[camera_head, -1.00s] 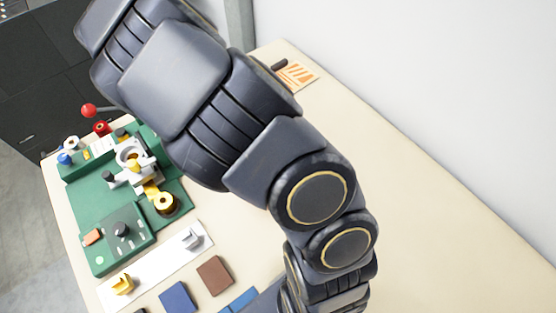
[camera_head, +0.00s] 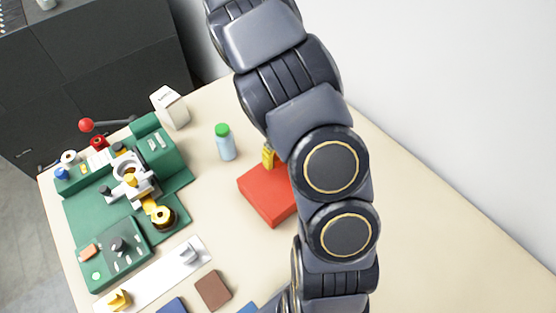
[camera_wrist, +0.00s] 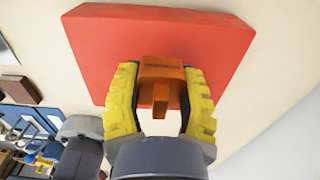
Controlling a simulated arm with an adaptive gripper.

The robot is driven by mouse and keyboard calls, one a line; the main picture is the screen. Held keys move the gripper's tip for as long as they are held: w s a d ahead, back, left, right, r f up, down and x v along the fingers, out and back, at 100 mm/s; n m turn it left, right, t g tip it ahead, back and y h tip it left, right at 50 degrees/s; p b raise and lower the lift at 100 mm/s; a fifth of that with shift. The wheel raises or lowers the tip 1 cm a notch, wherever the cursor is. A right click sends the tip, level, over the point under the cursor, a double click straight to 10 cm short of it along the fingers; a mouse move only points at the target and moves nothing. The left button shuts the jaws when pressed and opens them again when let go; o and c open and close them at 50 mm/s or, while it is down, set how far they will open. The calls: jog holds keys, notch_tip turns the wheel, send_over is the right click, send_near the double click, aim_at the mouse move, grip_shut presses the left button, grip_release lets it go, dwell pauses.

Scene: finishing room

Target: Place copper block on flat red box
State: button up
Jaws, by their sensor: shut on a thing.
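The flat red box (camera_head: 265,195) lies on the table in the middle of the head view, its right part hidden by my arm. It also fills the upper middle of the wrist view (camera_wrist: 130,45). My gripper (camera_wrist: 160,80) has yellow fingers, shut on the copper block (camera_wrist: 161,72), an orange-brown piece held between the tips. In the wrist view the block overlaps the box's near edge and top; I cannot tell whether they touch. In the head view only one yellow finger (camera_head: 268,155) shows, at the box's far edge, and the block is hidden.
A bottle with a green cap (camera_head: 225,143) stands close to the box's far left. A white container (camera_head: 170,107) stands behind it. A green machine (camera_head: 120,195) and a white strip (camera_head: 155,275) are at left. Brown (camera_head: 213,290) and blue (camera_head: 172,306) flat pieces lie in front.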

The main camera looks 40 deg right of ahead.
jog(key=shift+f, duration=0.9)
jog(key=o, duration=1)
jog(key=shift+f, duration=0.1)
